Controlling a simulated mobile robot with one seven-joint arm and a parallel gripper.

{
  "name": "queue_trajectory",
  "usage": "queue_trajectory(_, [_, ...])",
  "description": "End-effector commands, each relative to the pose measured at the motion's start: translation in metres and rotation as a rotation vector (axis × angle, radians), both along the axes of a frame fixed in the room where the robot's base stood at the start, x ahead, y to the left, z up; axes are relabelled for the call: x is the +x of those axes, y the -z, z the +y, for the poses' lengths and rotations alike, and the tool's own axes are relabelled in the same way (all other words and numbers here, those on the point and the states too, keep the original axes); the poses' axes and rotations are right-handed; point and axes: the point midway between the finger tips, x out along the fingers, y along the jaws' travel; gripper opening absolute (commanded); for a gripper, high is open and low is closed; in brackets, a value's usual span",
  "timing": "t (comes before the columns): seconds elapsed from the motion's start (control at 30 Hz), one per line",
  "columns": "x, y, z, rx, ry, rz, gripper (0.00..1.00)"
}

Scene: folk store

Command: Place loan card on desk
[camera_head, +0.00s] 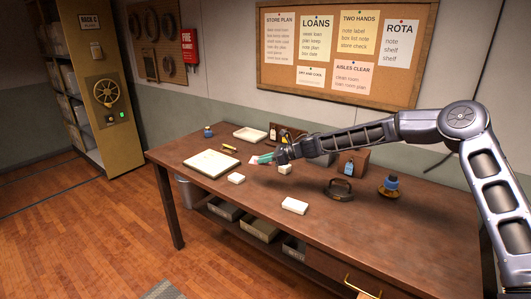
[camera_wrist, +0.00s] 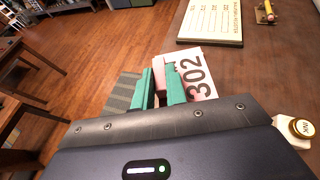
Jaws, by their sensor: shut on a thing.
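My gripper (camera_head: 268,158) has green fingers and hangs over the back middle of the brown desk (camera_head: 250,228). In the wrist view, my gripper (camera_wrist: 160,84) is shut on the loan card (camera_wrist: 199,72), a white and pink card marked 302. The card sticks out past the fingers, and they hide part of it. In the head view the card (camera_head: 254,161) is a small pale patch at the fingertips. I cannot tell whether it touches the desk top.
A cream board or ledger (camera_head: 212,163) lies left of my gripper, with a brass item (camera_head: 229,148) behind it. Small white blocks (camera_head: 236,178) (camera_head: 294,206) and a dark stamp-like object (camera_head: 340,190) stand nearby. The front desk top is mostly clear.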

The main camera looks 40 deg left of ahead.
Motion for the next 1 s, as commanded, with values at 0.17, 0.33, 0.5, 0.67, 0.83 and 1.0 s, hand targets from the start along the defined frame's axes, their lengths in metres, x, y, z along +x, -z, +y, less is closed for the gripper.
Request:
queue_trajectory(0.17, [0.001,0.037,-0.001,-0.002,0.002,0.004,0.00])
queue_trajectory(0.33, [0.001,0.063,0.000,-0.001,0.002,0.002,0.00])
queue_trajectory(0.5, [0.001,0.076,0.000,0.001,0.001,0.000,0.00])
queue_trajectory(0.67, [0.001,0.083,0.000,0.000,0.001,0.000,0.00])
queue_trajectory(0.83, [0.001,0.098,0.000,-0.001,0.002,0.001,0.00])
queue_trajectory(1.0, [0.000,0.114,0.000,0.000,0.001,0.003,0.00])
